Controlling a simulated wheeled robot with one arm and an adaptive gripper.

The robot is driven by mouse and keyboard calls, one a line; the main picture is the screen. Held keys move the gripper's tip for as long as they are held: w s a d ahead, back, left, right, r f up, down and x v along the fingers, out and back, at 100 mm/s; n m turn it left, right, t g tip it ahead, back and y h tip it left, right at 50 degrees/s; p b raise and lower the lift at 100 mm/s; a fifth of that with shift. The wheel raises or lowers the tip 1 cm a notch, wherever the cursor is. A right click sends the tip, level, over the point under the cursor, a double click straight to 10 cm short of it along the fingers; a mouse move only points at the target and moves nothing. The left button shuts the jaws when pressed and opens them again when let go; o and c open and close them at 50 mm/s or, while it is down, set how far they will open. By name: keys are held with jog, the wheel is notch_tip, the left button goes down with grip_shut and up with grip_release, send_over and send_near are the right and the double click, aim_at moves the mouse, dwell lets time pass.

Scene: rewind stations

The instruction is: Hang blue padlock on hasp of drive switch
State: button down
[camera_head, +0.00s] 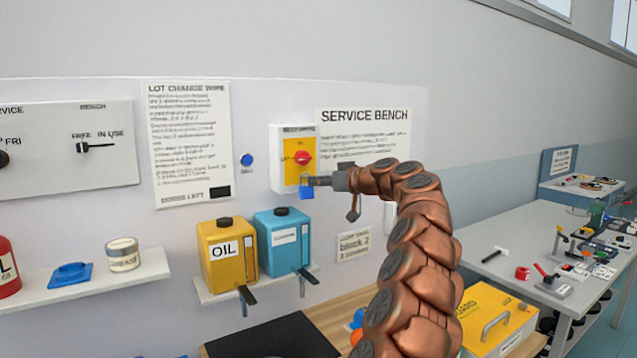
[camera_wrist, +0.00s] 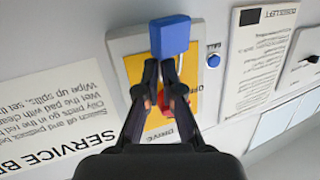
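The blue padlock (camera_head: 306,194) is right in front of the lower edge of the drive switch box (camera_head: 280,160), below the red knob (camera_head: 303,158). My gripper (camera_head: 317,181) reaches it from the right, its two fingers close together at the padlock's shackle end. In the wrist view, which is turned over, the padlock body (camera_wrist: 170,37) is just beyond the fingertips (camera_wrist: 161,68), and a pale shackle leg shows beside one finger. The gripper seems shut on the padlock. The hasp is mostly hidden, and I cannot tell if the shackle is through it.
A yellow oil can (camera_head: 218,262) and a blue can (camera_head: 272,254) stand on a shelf below the switch. A blue button (camera_head: 247,160) is to the left. A yellow case (camera_head: 485,310) lies at lower right, and a cluttered table (camera_head: 500,230) stands at right.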

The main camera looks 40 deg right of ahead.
jog(key=shift+w+a+f, duration=0.15)
jog(key=shift+w+a, duration=0.05)
jog(key=shift+a, duration=0.2)
jog(key=c, duration=1.4)
grip_release()
jog(key=shift+a, duration=0.1)
jog(key=shift+c, duration=0.2)
jog(key=shift+o, duration=1)
jog(key=shift+d, duration=0.25)
jog(key=v, duration=1.2)
